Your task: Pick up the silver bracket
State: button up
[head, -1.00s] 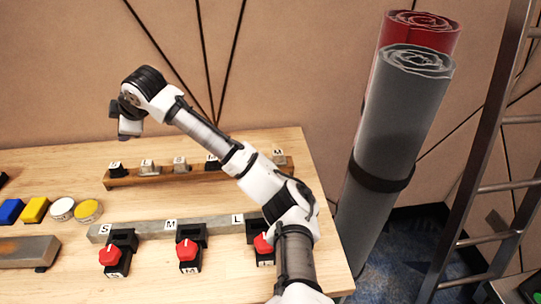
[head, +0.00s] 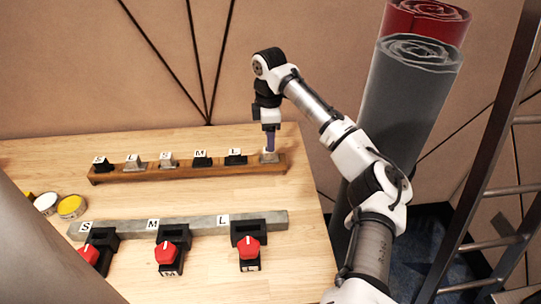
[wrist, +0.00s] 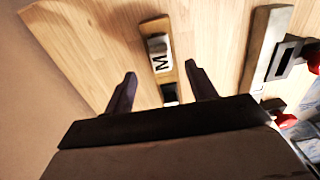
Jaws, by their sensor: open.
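A wooden rail (head: 220,171) on the table holds a row of small lettered brackets. Silver ones are second (head: 134,162) and third (head: 167,160) from the left, and another silver bracket (head: 269,157) stands at the right end. My gripper (head: 269,146) points down just over that right-end bracket. In the wrist view this silver bracket (wrist: 158,53), marked M, lies between the lines of my two open fingers (wrist: 160,70). Nothing is held. Whether the fingers reach down beside the bracket I cannot tell.
Black brackets (head: 203,160) share the rail. In front lies a grey bar (head: 185,223) marked S, M, L, with red-knobbed black clamps (head: 248,248). Round tins (head: 71,207) are at left. Tall rolls (head: 405,100) and a ladder (head: 480,180) stand right of the table.

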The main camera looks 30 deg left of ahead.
jog(key=shift+f+p, duration=1.05)
jog(key=shift+f, duration=2.15)
jog(key=shift+c, duration=0.3)
jog(key=c, duration=1.2)
jog(key=shift+o, duration=0.2)
jog(key=shift+r, duration=0.1)
notch_tip(320, 180, up, 20)
jog(key=b, duration=0.2)
jog(key=shift+p, duration=0.6)
jog(key=shift+s, duration=0.2)
